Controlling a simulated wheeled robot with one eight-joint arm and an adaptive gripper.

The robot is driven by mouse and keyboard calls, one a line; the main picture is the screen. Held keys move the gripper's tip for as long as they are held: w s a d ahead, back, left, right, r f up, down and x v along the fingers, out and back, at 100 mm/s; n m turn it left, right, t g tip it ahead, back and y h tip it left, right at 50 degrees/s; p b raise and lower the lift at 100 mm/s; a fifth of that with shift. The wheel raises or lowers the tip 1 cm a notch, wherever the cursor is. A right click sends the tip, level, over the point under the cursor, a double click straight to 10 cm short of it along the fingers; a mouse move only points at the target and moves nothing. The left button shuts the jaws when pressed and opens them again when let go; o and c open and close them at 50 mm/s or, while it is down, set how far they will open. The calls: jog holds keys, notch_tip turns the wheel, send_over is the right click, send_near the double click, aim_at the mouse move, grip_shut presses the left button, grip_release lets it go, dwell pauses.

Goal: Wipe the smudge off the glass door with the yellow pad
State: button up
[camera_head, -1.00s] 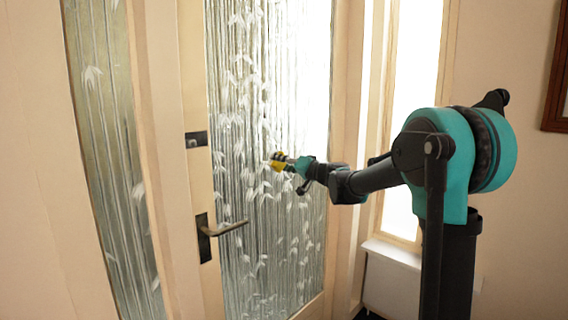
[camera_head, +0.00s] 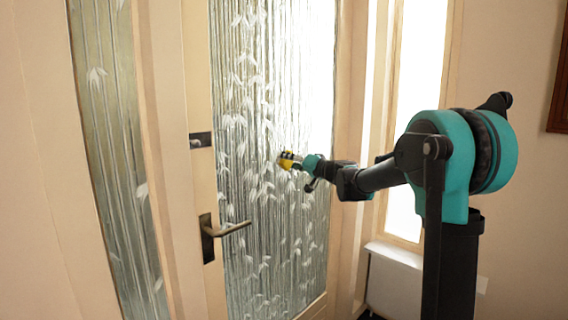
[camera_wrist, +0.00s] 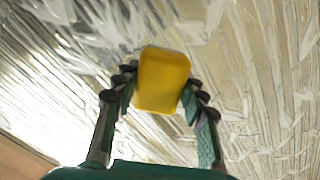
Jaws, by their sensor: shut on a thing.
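My gripper (camera_head: 296,163) is shut on the yellow pad (camera_head: 286,160), at the middle height of the glass door (camera_head: 262,240). In the wrist view the pad (camera_wrist: 162,80) sits between the two fingers of my gripper (camera_wrist: 160,98), with the patterned glass (camera_wrist: 260,60) behind it. The pad is at or very close to the glass; I cannot tell whether it touches. The glass has vertical streaks and white leaf shapes. I cannot pick out the smudge among them.
The door handle (camera_head: 235,228) juts out at the lower left, with a lock plate (camera_head: 200,140) above it. A bright narrow window (camera_head: 415,110) stands right of the door, above a white sill (camera_head: 398,254). A dark picture frame (camera_head: 560,90) hangs at the far right.

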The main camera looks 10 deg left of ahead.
aim_at(274, 160)
jog(key=w+d, duration=0.4)
jog(key=w, duration=0.2)
jog(key=shift+d, duration=0.2)
dwell(0.6)
jog(key=shift+a, duration=0.1)
jog(key=shift+s+a, duration=1.1)
jog(key=shift+s, duration=0.35)
jog(key=shift+s+a, duration=1.15)
jog(key=shift+s, duration=0.25)
jog(key=shift+s+a, duration=1.1)
jog(key=shift+s, duration=0.35)
jog(key=shift+s+d, duration=0.1)
jog(key=shift+v, duration=2.8)
jog(key=shift+d, duration=0.1)
